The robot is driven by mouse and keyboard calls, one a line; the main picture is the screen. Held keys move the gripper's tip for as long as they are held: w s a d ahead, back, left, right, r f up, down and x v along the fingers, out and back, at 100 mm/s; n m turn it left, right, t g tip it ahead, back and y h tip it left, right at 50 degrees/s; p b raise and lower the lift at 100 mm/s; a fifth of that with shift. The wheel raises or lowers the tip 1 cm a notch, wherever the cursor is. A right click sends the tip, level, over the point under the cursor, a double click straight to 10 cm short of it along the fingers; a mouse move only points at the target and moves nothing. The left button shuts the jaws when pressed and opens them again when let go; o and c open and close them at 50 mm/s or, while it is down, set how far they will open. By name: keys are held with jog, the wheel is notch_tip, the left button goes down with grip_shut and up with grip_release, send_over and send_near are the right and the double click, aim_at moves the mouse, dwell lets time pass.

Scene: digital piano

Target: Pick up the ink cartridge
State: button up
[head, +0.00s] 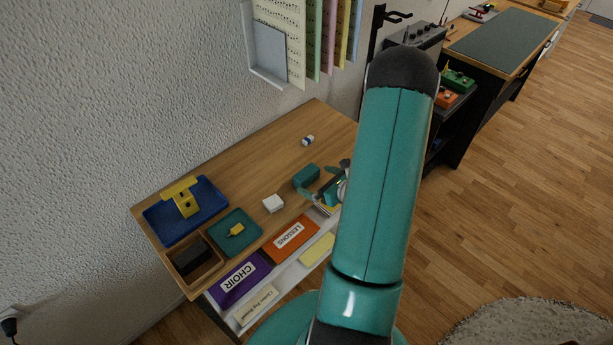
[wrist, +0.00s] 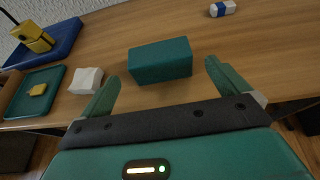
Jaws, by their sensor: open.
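I cannot tell for sure which object is the ink cartridge. A teal block (head: 306,176) lies on the wooden desk; in the wrist view the teal block (wrist: 160,62) shows between and beyond my fingertips. My gripper (head: 323,180) is open and empty at the desk's front edge; in the wrist view my gripper (wrist: 162,72) has its fingers wide apart. A small yellow piece (head: 236,230) lies on a teal tray (head: 221,246); the yellow piece also shows in the wrist view (wrist: 38,89). A white block (head: 273,203) sits between the tray and the teal block.
A blue-and-white piece (head: 308,141) lies farther back on the desk (head: 262,150). A blue tray (head: 211,197) with a yellow object (head: 184,200) and a wooden box (head: 207,269) stand at left. Folders are below the front edge. The desk's back middle is clear.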

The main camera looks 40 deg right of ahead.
aim_at(311, 177)
jog(key=shift+x, duration=2.8)
jog(key=shift+r, duration=0.15)
jog(key=c, duration=1)
jog(key=shift+d, duration=0.1)
